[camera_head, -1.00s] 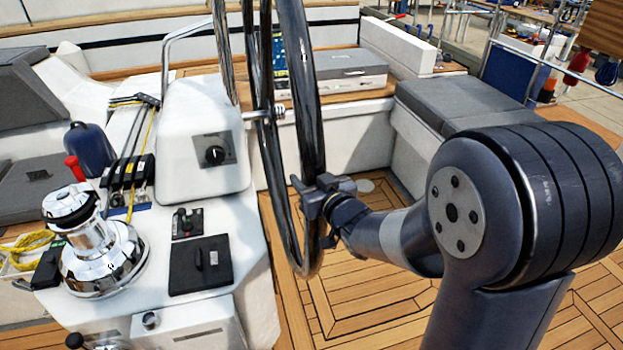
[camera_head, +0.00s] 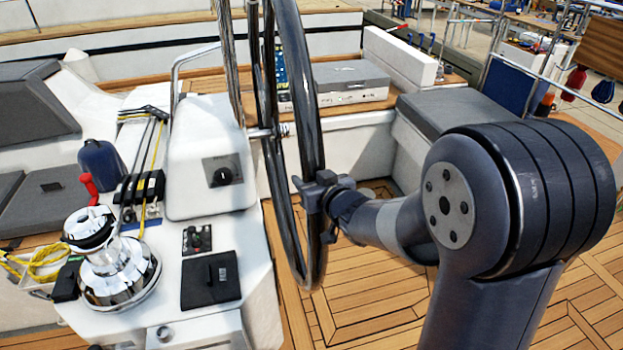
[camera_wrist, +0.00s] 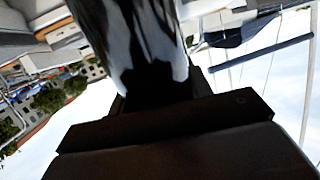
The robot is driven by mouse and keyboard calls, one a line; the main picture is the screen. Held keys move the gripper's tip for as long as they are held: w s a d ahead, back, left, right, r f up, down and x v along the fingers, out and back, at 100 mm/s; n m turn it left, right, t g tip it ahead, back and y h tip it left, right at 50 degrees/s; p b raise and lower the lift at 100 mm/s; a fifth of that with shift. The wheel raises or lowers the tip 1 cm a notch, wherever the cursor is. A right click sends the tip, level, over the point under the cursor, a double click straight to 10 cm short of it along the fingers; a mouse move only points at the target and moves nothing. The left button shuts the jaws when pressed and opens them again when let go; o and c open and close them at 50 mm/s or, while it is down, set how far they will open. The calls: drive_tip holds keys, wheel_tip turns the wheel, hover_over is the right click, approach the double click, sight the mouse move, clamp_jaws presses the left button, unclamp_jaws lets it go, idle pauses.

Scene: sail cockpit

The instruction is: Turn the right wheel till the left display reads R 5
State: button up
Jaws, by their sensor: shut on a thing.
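The right wheel (camera_head: 312,130) is a dark, glossy ring seen nearly edge-on in the head view, beside the white pedestal. My gripper (camera_head: 318,190) is shut on the near rim of the wheel, at its lower right part. In the wrist view, the glossy dark rim (camera_wrist: 135,50) runs down into my gripper (camera_wrist: 155,110), which fills the lower part of the picture. No display showing R 5 or any other reading can be made out in these frames.
The white pedestal (camera_head: 205,150) with a black knob (camera_head: 222,176) stands left of the wheel. A chrome winch (camera_head: 115,265) and a red-handled lever (camera_head: 89,188) are farther left. A grey seat (camera_head: 450,110) lies behind my arm. Teak floor (camera_head: 370,310) is open below.

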drive_tip(key=o, duration=1.4)
drive_tip(key=shift+c, duration=0.2)
drive_tip(key=v, duration=1.1)
drive_tip(key=shift+w+f, duration=0.1)
drive_tip(key=shift+f, duration=0.05)
drive_tip(key=x, duration=1)
drive_tip(key=shift+w+a, duration=0.2)
drive_tip(key=shift+w, duration=0.1)
drive_tip(key=shift+w+f, duration=0.1)
drive_tip(key=shift+f, duration=0.2)
drive_tip(key=shift+b, duration=0.35)
